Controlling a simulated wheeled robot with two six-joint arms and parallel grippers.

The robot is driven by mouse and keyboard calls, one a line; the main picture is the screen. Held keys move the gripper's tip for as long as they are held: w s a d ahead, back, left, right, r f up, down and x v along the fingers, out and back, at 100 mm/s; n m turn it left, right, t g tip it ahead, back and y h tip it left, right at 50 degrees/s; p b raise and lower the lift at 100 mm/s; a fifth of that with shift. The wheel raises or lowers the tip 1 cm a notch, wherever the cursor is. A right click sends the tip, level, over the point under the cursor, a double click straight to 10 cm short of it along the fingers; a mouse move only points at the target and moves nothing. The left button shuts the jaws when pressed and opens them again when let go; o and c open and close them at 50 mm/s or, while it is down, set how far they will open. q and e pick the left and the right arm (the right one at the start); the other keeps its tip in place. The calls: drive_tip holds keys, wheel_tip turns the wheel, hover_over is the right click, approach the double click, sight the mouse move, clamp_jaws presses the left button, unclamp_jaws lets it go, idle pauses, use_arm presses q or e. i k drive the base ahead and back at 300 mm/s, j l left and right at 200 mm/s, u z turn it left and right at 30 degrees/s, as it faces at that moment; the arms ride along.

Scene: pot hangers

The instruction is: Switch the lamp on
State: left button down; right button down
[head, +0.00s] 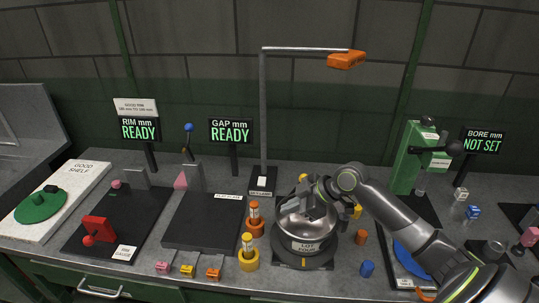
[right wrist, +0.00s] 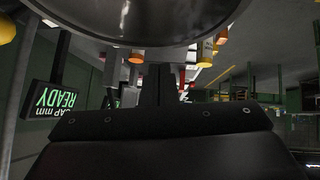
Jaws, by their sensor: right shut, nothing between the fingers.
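The lamp has a tall grey post (head: 263,115), a thin arm reaching right and an orange head (head: 347,60). Its dark base (head: 262,181) stands at the back of the bench; a small pale part shows on it, too small to read as a switch position. No light from the head is evident. My right gripper (head: 303,190) is shut and empty, over the steel pot and right of the lamp base. Its dark fingers (right wrist: 158,86) also show in the right wrist view. My left gripper is out of view.
The steel pot (head: 293,232) sits on a dark round stand below my right gripper. Orange and yellow cylinders (head: 249,258) stand to its left. A green press (head: 407,158) stands at right. A dark flat plate (head: 205,222) lies left of the pot.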

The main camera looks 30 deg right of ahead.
sight(262, 181)
drive_tip(key=i+l, duration=0.7)
